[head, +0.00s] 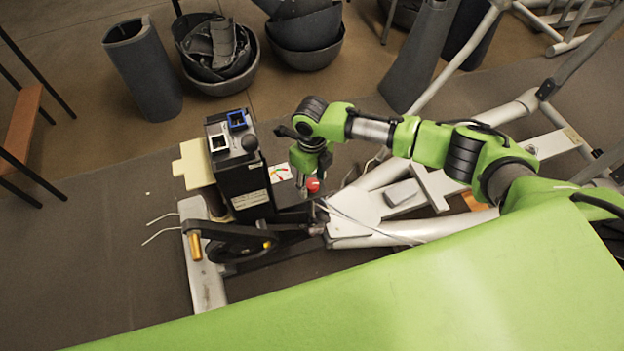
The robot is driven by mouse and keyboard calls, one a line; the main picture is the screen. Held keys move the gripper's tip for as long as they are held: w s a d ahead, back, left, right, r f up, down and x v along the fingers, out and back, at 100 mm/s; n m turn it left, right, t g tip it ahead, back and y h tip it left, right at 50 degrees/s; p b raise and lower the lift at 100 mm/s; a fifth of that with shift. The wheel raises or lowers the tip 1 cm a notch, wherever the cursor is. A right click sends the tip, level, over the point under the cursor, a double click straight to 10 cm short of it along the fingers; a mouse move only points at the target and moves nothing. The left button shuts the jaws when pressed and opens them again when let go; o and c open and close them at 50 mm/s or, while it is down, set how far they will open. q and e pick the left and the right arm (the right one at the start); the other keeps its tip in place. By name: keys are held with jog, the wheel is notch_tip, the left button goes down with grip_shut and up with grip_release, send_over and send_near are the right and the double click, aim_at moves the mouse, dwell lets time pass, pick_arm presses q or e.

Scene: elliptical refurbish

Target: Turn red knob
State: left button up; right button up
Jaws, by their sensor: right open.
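The red knob (312,185) sits on the dark frame of the elliptical machine, just right of a small white label with a coloured dial mark (280,173). My right gripper (308,178) points down at the knob from above, with its fingers right at it. The fingers partly hide the knob, and I cannot tell whether they touch it. The gripper is open. My left gripper is not in view.
The machine's black box (240,170) with a ball-topped lever stands left of the knob. A black crank with a brass-coloured pedal end (195,246) lies below it. Pale frame tubes (375,236) run right. Dark bowls (305,38) and a grey cylinder (143,68) stand behind.

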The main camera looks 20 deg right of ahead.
aim_at(312, 184)
notch_tip(312, 184, up, 12)
dwell(0.5)
dwell(0.4)
